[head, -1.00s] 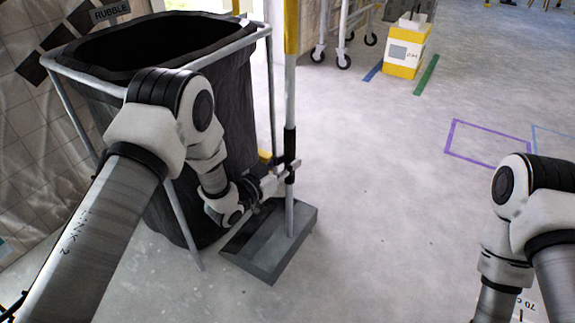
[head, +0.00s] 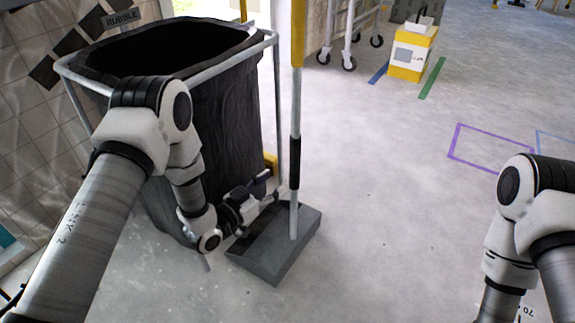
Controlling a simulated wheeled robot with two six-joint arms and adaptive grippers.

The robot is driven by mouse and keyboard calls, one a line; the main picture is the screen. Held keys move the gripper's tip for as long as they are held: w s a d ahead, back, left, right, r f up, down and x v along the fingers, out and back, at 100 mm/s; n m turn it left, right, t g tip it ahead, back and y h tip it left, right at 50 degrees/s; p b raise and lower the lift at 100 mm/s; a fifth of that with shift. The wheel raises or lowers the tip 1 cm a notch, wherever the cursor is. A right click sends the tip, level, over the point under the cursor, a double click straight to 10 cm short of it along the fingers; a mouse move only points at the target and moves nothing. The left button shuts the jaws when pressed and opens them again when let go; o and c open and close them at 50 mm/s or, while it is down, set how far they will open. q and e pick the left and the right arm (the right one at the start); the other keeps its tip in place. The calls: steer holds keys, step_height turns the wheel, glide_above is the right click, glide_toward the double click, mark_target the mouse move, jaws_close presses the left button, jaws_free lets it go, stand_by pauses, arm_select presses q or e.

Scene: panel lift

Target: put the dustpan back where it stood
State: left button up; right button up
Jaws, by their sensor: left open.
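The dustpan (head: 285,250) is a grey pan standing on the concrete floor in the head view. Its long upright handle has a black grip (head: 294,163) and a yellow upper part (head: 298,35). My left gripper (head: 268,186) is open, just left of the handle and above the pan, apart from the black grip. The handle stands on its own, nearly upright. My right arm shows at the right edge, but its gripper is out of the picture.
A purple floor outline (head: 490,150) lies to the right. A yellow and white box (head: 412,55) and a wheeled rack (head: 345,35) stand at the back. The middle floor is clear.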

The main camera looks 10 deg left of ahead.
arm_select(q)
steer(key=s+a+f+n+g+y, duration=0.2)
steer(key=s+f+g+y, duration=0.15)
steer(key=s+f, duration=0.5)
steer(key=s+a+f+n+g+y, duration=0.25)
steer(key=s+f+g, duration=0.25)
steer(key=s+f, duration=0.3)
steer(key=s+a+f+n+g+y, duration=0.15)
steer(key=s+g, duration=0.25)
steer(key=s, duration=0.6)
steer(key=s+a+f+n+g+y, duration=0.1)
steer(key=s+a+g+y, duration=0.15)
steer(key=s, duration=0.65)
step_height(320, 180, up, 43)
steer(key=h+p, duration=0.1)
steer(key=p, duration=4.2)
steer(key=shift+d+g+p, duration=0.15)
steer(key=shift+g+p, duration=0.15)
steer(key=shift+p, duration=0.05)
arm_select(e)
step_height(320, 180, up, 44)
steer(key=shift+r, duration=0.2)
arm_select(q)
steer(key=shift+w+f, duration=0.1)
steer(key=shift+w, duration=0.05)
